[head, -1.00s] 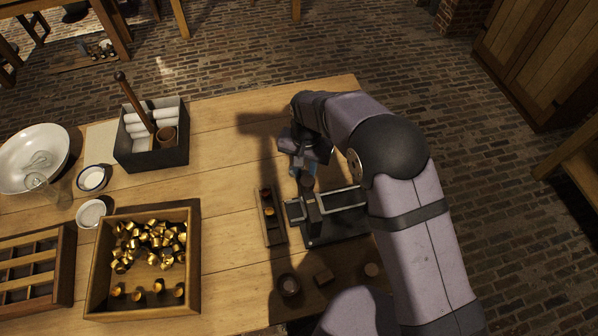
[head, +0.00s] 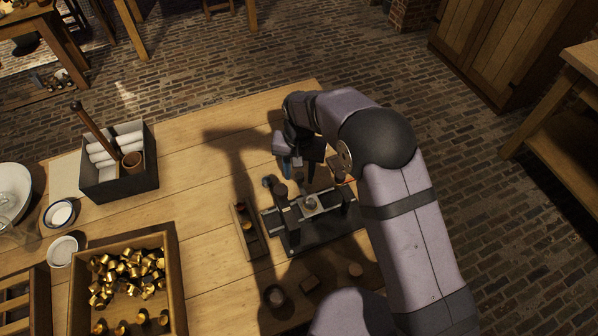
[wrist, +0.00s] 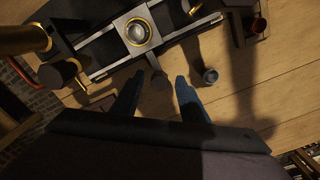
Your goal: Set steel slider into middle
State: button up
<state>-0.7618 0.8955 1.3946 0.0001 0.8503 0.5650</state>
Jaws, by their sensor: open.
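The steel slider (head: 311,202) is a pale square plate with a round ringed seat. It sits across two rails of a dark fixture (head: 318,236), between two dark uprights, roughly midway along. In the wrist view the slider (wrist: 138,32) is at top centre-left, with a brass-coloured ring around its seat. My gripper (head: 299,172) is above the fixture's far side, open.
A narrow wooden tray (head: 247,236) stands just left of the fixture. A wooden box of brass caps (head: 172,270) is at lower left. Small blocks and a round pot (head: 275,296) lie in front.

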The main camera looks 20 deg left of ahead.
jog(key=shift+r, duration=0.1)
notch_tip(320, 180, up, 6)
jog(key=shift+r+b, duration=0.25)
jog(key=shift+b, duration=0.75)
jog(key=shift+r, duration=0.3)
